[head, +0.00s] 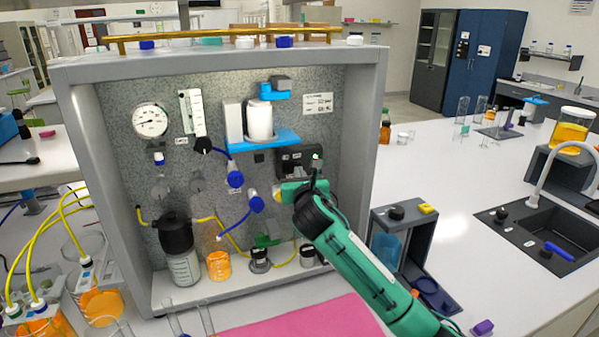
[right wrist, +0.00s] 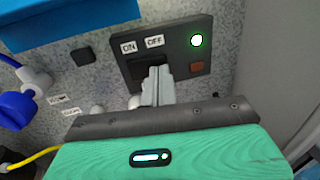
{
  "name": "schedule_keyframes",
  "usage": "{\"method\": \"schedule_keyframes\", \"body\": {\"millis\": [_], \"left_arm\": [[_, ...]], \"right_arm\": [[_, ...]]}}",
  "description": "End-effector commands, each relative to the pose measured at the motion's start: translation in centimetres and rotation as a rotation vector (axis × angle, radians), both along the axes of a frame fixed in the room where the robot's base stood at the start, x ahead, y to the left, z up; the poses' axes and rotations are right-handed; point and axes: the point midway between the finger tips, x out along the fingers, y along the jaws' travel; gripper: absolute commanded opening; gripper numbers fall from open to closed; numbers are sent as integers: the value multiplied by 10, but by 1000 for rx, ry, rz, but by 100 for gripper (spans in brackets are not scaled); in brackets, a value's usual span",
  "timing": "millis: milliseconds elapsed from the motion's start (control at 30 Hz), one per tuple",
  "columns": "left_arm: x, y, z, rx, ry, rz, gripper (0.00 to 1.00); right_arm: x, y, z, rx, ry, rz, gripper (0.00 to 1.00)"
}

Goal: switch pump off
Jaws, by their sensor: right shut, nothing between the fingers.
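The dark pump switch box (head: 288,154) is on the rig's back panel, under the blue shelf. In the right wrist view the box (right wrist: 178,47) carries an ON label (right wrist: 128,47) and an OFF label (right wrist: 155,41). Its round indicator (right wrist: 197,40) glows green, above a dull red square (right wrist: 197,67). My right gripper (right wrist: 157,72) is shut and empty, its fingertips over the dark switch area just below the OFF label. They hide part of the switch, so I cannot tell its position or whether they touch it. My left gripper is not in view.
The rig's grey frame (head: 365,130) rises close to the right of my arm. A blue shelf (head: 262,140) with a white container sits just above the box. Blue valves (head: 256,203), tubing and bottles stand to the left. A pink mat (head: 300,320) lies in front.

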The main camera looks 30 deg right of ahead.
Motion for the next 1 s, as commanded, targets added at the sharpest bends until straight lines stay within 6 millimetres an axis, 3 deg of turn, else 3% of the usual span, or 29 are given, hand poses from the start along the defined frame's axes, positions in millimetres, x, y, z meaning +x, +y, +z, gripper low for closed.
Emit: {"method": "schedule_keyframes", "body": {"millis": [367,1000], "left_arm": [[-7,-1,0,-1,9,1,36],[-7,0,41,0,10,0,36]], "right_arm": [[1,-1,0,-1,0,3,0],[11,-16,7,-6,-5,271,0]]}}
